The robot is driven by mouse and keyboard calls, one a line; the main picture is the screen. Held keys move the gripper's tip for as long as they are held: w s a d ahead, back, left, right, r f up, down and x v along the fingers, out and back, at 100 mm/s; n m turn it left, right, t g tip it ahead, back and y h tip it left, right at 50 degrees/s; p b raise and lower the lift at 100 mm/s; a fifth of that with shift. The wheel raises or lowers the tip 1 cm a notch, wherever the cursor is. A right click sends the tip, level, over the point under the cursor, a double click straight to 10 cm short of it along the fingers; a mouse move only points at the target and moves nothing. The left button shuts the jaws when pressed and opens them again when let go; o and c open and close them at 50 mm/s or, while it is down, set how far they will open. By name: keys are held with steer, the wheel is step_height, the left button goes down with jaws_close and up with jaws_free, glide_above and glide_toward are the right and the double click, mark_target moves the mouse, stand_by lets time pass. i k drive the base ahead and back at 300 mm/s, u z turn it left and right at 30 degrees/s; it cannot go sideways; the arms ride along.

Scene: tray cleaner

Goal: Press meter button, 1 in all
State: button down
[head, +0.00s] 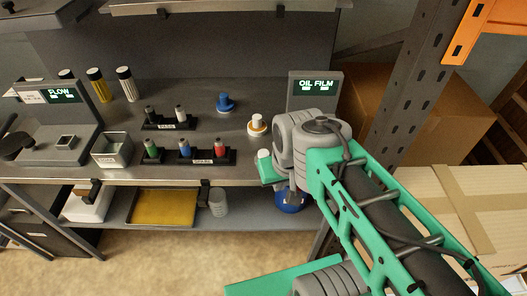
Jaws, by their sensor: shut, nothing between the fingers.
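The oil film meter (315,90) stands at the right end of the bench, its lit display reading "OIL FILM". Its lower part is hidden behind my arm's grey wrist, and I see no button on the part that shows. The flow meter (60,95) stands at the left end with its display lit. My gripper (266,163) is near the bench's front edge, left of the wrist and in front of the oil film meter. It is shut and empty; the wrist partly hides it, and I cannot tell whether it touches anything.
A white-capped knob with an orange base (257,126) and a blue piece (225,102) stand left of the oil film meter. Small bottles sit in black racks (200,158). A metal box (111,151) is left of them. An upright post (425,80) and cartons stand at right.

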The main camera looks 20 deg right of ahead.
mark_target(262, 153)
steer(key=k, duration=1.25)
steer(key=u, duration=0.75)
steer(key=i, duration=1.25)
steer(key=z, duration=0.1)
